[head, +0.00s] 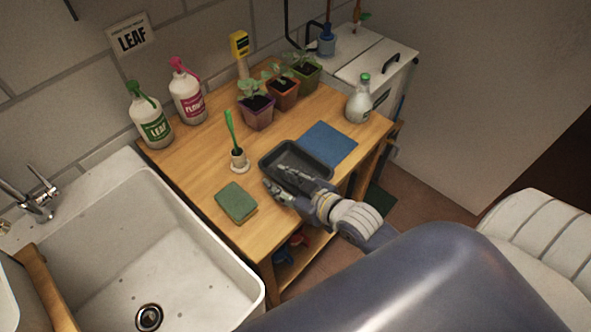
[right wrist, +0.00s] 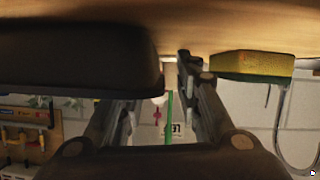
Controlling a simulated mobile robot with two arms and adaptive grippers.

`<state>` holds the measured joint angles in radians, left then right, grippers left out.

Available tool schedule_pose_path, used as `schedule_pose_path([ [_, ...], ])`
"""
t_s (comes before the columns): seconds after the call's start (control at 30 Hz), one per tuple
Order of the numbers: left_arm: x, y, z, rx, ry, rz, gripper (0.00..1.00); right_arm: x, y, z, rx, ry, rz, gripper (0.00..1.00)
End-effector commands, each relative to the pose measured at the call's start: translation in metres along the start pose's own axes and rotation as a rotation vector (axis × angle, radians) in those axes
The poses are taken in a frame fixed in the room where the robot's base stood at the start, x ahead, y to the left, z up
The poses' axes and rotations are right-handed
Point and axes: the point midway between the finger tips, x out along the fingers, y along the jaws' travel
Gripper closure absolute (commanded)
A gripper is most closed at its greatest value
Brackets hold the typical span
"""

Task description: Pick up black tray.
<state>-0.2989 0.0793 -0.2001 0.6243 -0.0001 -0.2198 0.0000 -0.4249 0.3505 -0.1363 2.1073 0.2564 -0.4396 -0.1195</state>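The black tray (head: 318,167) lies on the wooden table, a shallow rectangular dish. In the right wrist view it is a large dark shape (right wrist: 75,60) at the upper left. My right gripper (head: 275,179) is at the tray's near-left side. One finger reaches over the tray and the other is outside it, towards the green sponge. In the right wrist view the fingers (right wrist: 166,88) are apart with a gap between them. The tray hides one fingertip there, so I cannot tell whether it touches the wall. My left gripper is not in view.
A green sponge (head: 236,203) and a brush in a white holder (head: 239,161) are left of the tray. A blue mat (head: 330,143) lies behind it. Potted seedlings (head: 257,112), spray bottles (head: 187,96) and a glass bottle (head: 359,101) stand farther back. The sink (head: 190,205) is left.

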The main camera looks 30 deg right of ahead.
Motion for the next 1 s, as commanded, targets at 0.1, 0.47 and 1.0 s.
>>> schedule_pose_path([
  [0.1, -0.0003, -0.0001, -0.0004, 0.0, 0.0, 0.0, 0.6, 0.0028, -0.0005, 0.0002, 0.0, 0.0, -0.001, 0.69],
  [0.47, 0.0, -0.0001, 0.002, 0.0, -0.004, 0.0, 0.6, 0.0024, -0.0004, 0.0004, 0.0, 0.0, -0.001, 1.0],
  [1.0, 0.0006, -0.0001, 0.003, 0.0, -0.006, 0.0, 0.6, 0.0009, 0.0003, -0.0036, 0.0, 0.001, 0.0, 1.0],
])
